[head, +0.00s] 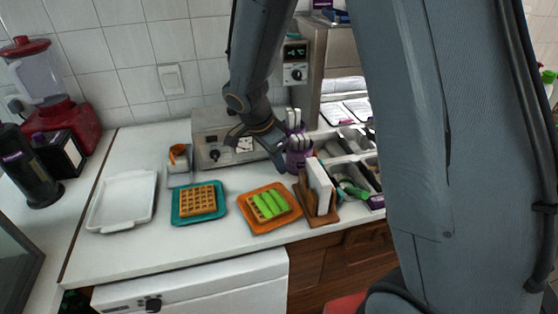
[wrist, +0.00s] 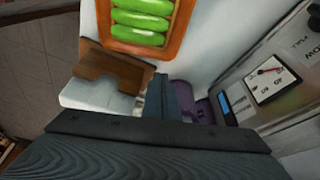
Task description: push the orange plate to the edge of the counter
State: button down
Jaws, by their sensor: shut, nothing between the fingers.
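The orange plate (head: 275,226) lies flat on the white counter (head: 185,250), a little behind its front edge. On it is a waffle topped with green slices (head: 267,205). In the wrist view the plate (wrist: 181,28) is at the top, partly cut off, with its green slices (wrist: 141,20). My gripper (head: 280,160) is shut and empty. It is behind the plate, by the purple utensil cup (head: 298,158), apart from the plate. In the wrist view its dark fingers (wrist: 160,98) cover part of that cup.
A teal plate with a waffle (head: 198,202) is left of the orange plate. A wooden holder with white napkins (head: 318,190) stands close on its right. A metal appliance (head: 220,140) is behind. A white tray (head: 122,202) lies left. My arm hides the right side.

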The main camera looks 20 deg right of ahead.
aim_at(281, 189)
jog(key=shift+p+x, duration=0.75)
jog(key=shift+x, duration=2.65)
jog(key=a+b, duration=0.1)
jog(key=s+a+b, duration=0.1)
jog(key=shift+a+b, duration=0.35)
jog(key=p+v, duration=0.5)
jog(key=v, duration=0.5)
jog(key=s+d+n+y+b, duration=0.3)
jog(key=s+d+n, duration=0.3)
jog(key=s+n, duration=0.8)
jog(key=shift+r+y+b, duration=0.3)
jog(key=shift+r+b, duration=0.1)
jog(key=shift+b, duration=0.45)
jog(key=shift+s, duration=0.1)
